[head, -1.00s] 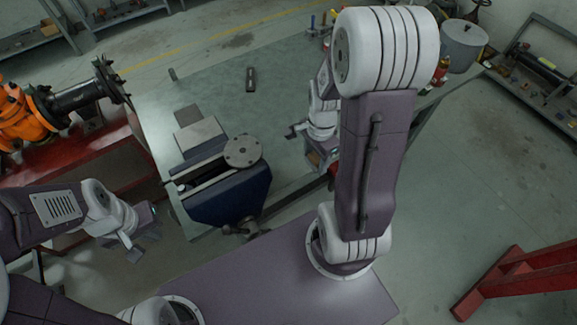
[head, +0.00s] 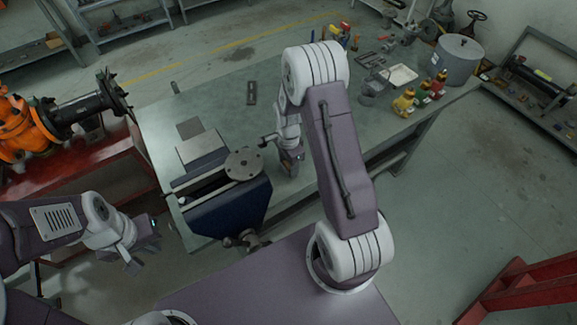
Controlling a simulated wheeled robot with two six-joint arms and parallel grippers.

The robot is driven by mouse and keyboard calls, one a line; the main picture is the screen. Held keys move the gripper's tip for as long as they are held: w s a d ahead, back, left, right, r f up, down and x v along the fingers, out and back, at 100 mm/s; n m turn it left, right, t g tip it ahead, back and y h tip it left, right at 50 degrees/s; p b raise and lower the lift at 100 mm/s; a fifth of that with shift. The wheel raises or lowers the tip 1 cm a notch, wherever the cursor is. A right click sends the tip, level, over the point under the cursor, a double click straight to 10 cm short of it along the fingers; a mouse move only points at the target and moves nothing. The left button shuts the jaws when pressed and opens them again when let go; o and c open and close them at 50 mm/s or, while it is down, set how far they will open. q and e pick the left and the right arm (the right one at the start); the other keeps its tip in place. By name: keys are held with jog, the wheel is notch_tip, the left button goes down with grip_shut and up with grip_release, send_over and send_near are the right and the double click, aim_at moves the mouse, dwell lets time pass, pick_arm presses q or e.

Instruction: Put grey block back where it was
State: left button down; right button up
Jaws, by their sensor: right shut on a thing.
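My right gripper (head: 272,139) is just right of the round flanged disc (head: 244,163), above the workbench. It is shut on a small grey thing, which I take to be the grey block; its shape is hard to make out at this size. The block and the fingertips blend together, and the arm hides part of the wrist. My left gripper (head: 133,258) hangs at the lower left, off the bench edge and away from the vise. Its fingers are too small and angled to tell whether they are open.
The blue vise (head: 230,210) sits at the bench's front left edge. A dark slotted plate (head: 251,92) and a dark square (head: 190,128) lie on the workbench (head: 215,95). Yellow and red bottles (head: 404,102) and a grey pot (head: 458,60) stand at the right. The bench's middle back is mostly clear.

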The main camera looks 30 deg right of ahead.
jog(key=shift+w+f, duration=0.15)
jog(key=shift+f, duration=0.6)
jog(key=shift+f, duration=0.1)
jog(key=o, duration=1.3)
jog(key=shift+r, duration=0.45)
notch_tip(320, 180, up, 11)
jog(key=shift+r, duration=0.2)
